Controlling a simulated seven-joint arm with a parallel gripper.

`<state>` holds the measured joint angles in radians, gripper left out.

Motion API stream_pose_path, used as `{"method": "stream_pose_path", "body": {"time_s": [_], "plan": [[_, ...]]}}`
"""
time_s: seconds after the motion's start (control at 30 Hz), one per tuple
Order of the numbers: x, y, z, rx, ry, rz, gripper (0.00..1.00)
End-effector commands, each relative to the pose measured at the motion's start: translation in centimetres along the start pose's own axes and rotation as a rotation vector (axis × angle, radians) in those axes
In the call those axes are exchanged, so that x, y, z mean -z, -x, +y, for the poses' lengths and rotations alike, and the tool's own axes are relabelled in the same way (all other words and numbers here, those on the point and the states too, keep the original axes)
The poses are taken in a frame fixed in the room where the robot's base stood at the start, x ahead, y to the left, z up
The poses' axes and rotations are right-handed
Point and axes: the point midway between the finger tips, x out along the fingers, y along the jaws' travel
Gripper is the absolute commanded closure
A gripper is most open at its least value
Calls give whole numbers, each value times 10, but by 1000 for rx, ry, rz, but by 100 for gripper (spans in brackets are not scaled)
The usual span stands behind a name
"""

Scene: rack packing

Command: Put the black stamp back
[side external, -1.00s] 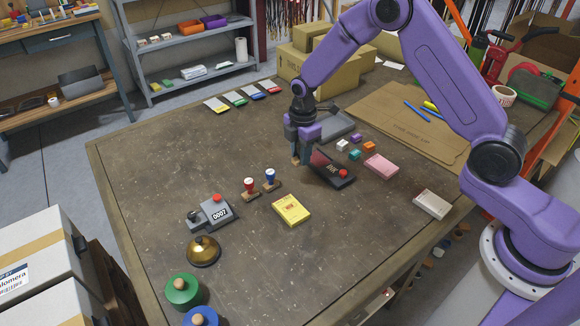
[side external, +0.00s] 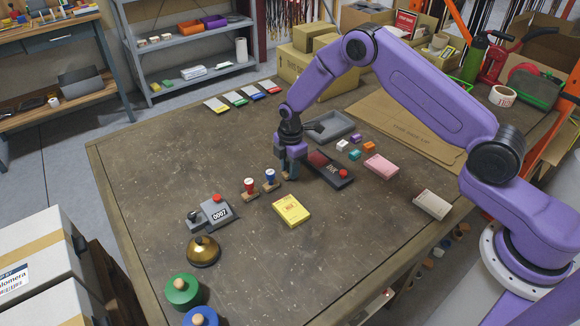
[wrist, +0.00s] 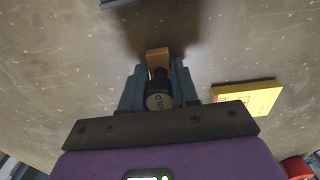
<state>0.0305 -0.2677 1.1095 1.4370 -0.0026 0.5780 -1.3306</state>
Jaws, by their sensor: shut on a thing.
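My gripper (side external: 289,172) is shut on the black stamp. In the wrist view the stamp's round black knob (wrist: 159,101) sits between the two fingers, with its wooden base (wrist: 158,58) beyond the fingertips. In the side view the fingers hide most of the stamp. The red stamp (side external: 250,187) and the blue stamp (side external: 270,179) stand upright on the table in a row, just left of my gripper. I cannot tell whether the held stamp touches the table.
A dark ink pad (side external: 328,167) lies close on the right, with a grey tray (side external: 337,125) behind. A yellow box (side external: 291,209) lies in front. A numbering machine (side external: 214,213) and a brass bell (side external: 203,251) stand front left.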

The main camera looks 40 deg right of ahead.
Motion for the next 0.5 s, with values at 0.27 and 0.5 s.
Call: {"method": "stream_pose_path", "body": {"time_s": [0.27,0.5], "plan": [[0,-3,0,0,0,0,54],[0,-3,0,0,0,0,45]]}}
